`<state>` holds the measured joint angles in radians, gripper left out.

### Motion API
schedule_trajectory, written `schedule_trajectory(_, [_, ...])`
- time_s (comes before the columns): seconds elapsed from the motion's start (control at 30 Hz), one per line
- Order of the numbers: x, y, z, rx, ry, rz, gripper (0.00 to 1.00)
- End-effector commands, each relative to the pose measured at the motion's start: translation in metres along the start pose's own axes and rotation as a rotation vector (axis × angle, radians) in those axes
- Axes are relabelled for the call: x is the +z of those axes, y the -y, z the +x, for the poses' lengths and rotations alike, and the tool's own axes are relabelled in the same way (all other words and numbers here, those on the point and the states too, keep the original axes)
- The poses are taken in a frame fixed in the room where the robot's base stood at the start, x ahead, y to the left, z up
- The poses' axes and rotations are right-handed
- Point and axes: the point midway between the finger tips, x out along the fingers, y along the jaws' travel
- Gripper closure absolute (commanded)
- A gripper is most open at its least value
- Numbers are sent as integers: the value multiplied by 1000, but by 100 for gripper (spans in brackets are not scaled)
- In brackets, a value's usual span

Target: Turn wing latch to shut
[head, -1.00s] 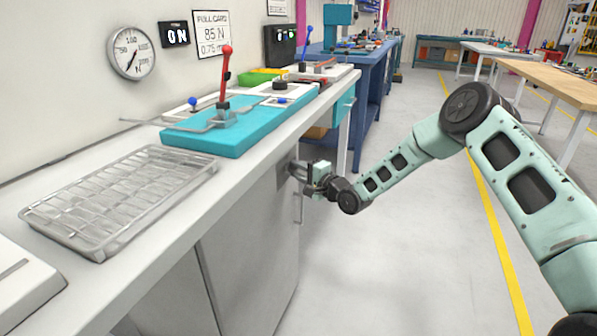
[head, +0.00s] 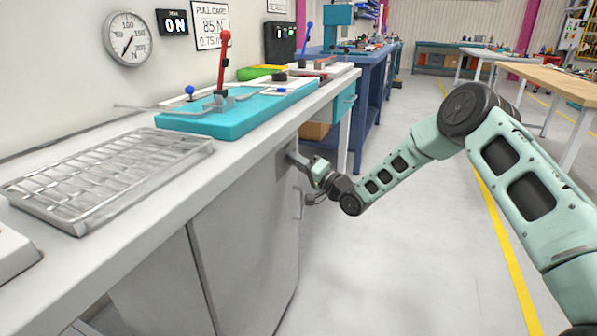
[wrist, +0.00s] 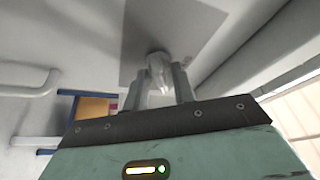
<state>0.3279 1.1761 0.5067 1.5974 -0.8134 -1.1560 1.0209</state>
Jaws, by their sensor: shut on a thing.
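The wing latch (wrist: 158,68) is a pale grey piece on the grey cabinet front. In the wrist view it sits between the two fingers of my gripper (wrist: 159,85), which are shut on it. In the head view my gripper (head: 312,170) is at the upper right of the cabinet door (head: 245,240), just under the bench top. The latch itself is mostly hidden there by the gripper, and its exact angle is hard to tell.
A bar handle (wrist: 30,88) shows left of the latch in the wrist view. The floor (head: 400,260) right of the cabinet is clear.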

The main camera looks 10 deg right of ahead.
Motion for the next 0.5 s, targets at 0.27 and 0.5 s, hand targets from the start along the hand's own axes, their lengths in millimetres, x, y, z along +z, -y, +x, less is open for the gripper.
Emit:
schedule_trajectory(0.27, [3, -7, -1, -102, 1, -246, 97])
schedule_trajectory(0.5, [2, -8, -1, -188, 1, -456, 97])
